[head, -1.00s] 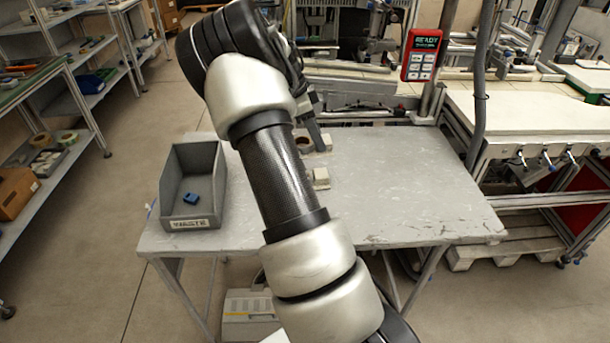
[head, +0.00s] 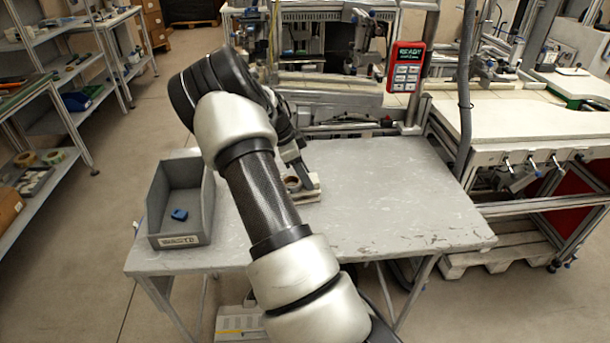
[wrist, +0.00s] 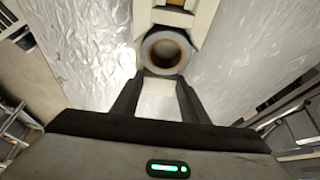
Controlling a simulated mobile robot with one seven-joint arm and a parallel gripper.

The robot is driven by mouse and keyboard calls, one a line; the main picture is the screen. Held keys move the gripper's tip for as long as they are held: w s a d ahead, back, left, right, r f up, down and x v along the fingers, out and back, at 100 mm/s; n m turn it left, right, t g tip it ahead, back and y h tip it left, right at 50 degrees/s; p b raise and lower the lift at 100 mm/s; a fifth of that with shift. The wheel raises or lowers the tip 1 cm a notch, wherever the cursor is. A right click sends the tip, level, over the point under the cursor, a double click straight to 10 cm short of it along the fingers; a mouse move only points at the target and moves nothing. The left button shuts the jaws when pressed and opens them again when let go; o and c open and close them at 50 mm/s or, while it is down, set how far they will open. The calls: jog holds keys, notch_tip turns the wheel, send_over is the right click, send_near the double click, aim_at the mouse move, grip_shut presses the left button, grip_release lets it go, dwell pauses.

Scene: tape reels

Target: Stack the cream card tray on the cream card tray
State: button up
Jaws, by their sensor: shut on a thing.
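My gripper (head: 303,172) is low over the grey table, with its fingers closed on a cream card tray (head: 313,181). In the wrist view the fingertips (wrist: 158,82) sit at the near end of the cream tray (wrist: 204,22). A grey tape reel with a brown core (wrist: 166,52) lies at that end, and the reel also shows in the head view (head: 292,183). Cream pieces sit close together under the fingers. I cannot tell whether one tray rests on the other, because the arm and fingers hide part of them.
A grey waste bin (head: 180,241) with a blue piece (head: 179,214) inside stands left of the trays. The table (head: 400,205) is clear to the right. A red panel (head: 405,67) is on a post behind.

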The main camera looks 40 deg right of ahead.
jog(key=o, duration=1.2)
jog(key=shift+f, duration=0.1)
